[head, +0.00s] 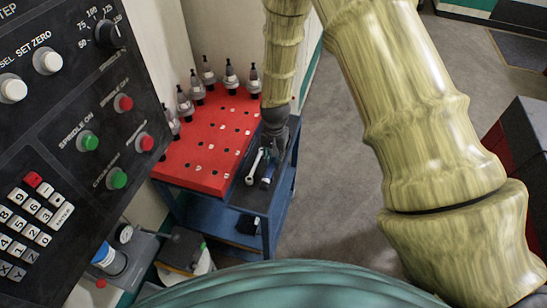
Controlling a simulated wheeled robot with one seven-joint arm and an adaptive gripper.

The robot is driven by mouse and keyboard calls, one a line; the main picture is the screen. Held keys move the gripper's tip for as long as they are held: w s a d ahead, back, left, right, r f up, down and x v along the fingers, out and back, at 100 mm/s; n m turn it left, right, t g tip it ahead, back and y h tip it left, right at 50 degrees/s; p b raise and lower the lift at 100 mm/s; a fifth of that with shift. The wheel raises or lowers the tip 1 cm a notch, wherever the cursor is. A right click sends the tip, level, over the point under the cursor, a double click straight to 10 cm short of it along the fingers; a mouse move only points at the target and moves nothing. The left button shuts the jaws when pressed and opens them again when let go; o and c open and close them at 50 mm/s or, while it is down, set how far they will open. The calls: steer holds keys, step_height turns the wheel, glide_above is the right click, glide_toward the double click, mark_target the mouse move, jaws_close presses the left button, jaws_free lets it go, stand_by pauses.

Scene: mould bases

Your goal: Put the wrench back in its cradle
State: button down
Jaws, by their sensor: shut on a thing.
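The wrench (254,167) is a small silver tool at the right side of the red-topped cart, over a dark strip. Its upper end lies close to my gripper (272,152). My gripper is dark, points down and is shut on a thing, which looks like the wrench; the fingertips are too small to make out. I also cannot tell whether the wrench touches the surface below.
The red cart top (205,145) has rows of holes and several tool holders (230,76) along its back and left edges. A control panel (75,110) fills the left. A dark cabinet (525,140) stands at the right. Grey floor (335,170) is open right of the cart.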

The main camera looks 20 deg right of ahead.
steer(key=shift+f, duration=0.2)
steer(key=shift+f+b, duration=0.35)
steer(key=shift+f, duration=0.25)
steer(key=shift+f, duration=0.9)
stand_by(1.5)
steer(key=c, duration=1.2)
jaws_free()
steer(key=shift+r, duration=0.1)
step_height(320, 180, up, 12)
steer(key=shift+d+f, duration=0.1)
